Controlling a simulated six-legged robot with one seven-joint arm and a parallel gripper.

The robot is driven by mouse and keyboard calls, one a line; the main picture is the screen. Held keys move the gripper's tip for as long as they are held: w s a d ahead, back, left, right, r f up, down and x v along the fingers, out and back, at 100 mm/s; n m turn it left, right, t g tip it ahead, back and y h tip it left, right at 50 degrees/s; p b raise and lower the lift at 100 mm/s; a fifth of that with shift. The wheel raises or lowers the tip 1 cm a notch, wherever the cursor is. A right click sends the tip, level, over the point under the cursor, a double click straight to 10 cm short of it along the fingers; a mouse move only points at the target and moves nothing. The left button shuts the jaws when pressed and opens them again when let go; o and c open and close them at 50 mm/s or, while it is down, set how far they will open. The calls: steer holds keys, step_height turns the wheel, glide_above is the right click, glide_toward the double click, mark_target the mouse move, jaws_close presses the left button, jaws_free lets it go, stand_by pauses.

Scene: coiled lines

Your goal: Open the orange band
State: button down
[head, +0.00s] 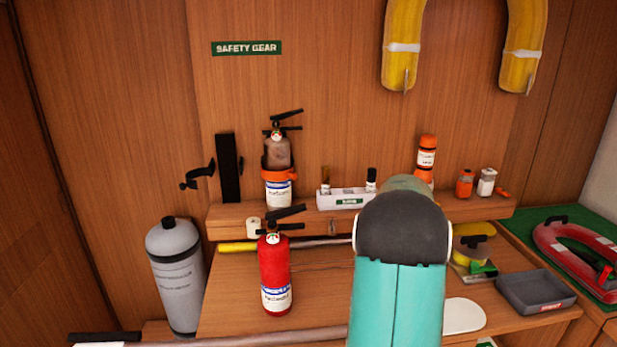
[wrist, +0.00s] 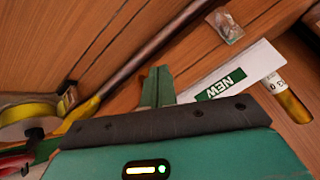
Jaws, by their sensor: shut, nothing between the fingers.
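The orange band (head: 279,174) wraps around a grey-topped fire extinguisher (head: 278,155) standing on the shelf in the head view. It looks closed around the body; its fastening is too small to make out. The band is not visible in the wrist view. My gripper (wrist: 158,88) shows in the wrist view, its green fingers shut and empty, beside a white holder with a green NEW label (wrist: 220,86). In the head view my teal arm hides the gripper, to the right of the banded extinguisher and apart from it.
A red extinguisher (head: 274,272) stands in front of the shelf, below the band. An empty black bracket (head: 229,168) is left of the band. A white holder (head: 340,199) is just right. A grey cylinder (head: 176,275) stands at left; a grey tray (head: 536,291) lies at right.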

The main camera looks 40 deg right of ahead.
steer(key=w+a+r+m+t+y, duration=0.1)
steer(key=w+a+r+t+y, duration=0.3)
steer(key=r, duration=0.3)
steer(key=w+a+r+m+t+y, duration=0.2)
steer(key=w+r+t+y, duration=0.15)
steer(key=r+t, duration=0.35)
steer(key=g, duration=0.1)
glide_toward(292, 171)
steer(key=w+d, duration=0.3)
steer(key=w, duration=0.1)
steer(key=a, duration=0.3)
steer(key=shift+w+a+f, duration=0.1)
steer(key=shift+w+a, duration=0.05)
steer(key=shift+a, duration=0.2)
steer(key=shift+w, duration=0.1)
